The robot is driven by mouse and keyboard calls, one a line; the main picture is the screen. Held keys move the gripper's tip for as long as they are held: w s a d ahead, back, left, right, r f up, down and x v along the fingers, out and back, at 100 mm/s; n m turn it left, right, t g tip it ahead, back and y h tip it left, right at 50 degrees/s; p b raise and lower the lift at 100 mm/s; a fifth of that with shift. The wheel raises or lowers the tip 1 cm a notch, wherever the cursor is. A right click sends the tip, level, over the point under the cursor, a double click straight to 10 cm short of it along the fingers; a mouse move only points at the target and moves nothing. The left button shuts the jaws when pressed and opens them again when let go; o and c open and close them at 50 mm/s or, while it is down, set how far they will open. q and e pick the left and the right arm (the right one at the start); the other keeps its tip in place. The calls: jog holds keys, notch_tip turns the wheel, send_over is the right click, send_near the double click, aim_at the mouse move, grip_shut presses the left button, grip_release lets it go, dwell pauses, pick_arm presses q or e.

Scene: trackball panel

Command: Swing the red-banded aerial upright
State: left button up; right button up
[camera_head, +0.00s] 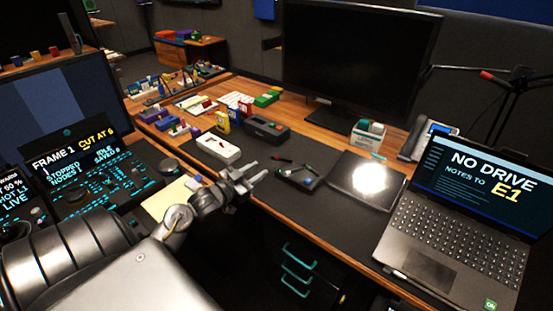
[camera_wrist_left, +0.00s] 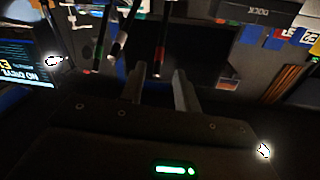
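My left gripper (camera_head: 259,168) is over the dark mat, left of a small black device (camera_head: 298,176). A thin dark rod with a red part (camera_head: 283,160) lies low along the device's far left side; it looks like the red-banded aerial, but it is too small to be sure. In the left wrist view, several dark rods show beyond my gripper (camera_wrist_left: 160,72). One with a red part (camera_wrist_left: 160,48) ends in line with the gap between the fingers; whether it is inside the gap I cannot tell. The fingers are apart. My right gripper is not in view.
A white tray (camera_head: 217,148) and a grey box with buttons (camera_head: 266,130) stand behind the gripper. A shiny dark pad (camera_head: 366,179) and a laptop (camera_head: 450,220) are to the right. The dark mat (camera_head: 325,215) is clear in front of the device.

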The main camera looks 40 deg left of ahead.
aim_at(277, 158)
pick_arm(q)
jog(key=w, duration=0.6)
jog(key=w+d, duration=0.1)
jog(key=w, duration=0.2)
jog(key=shift+w+p, duration=0.2)
jog(key=shift+p, duration=0.1)
grip_shut()
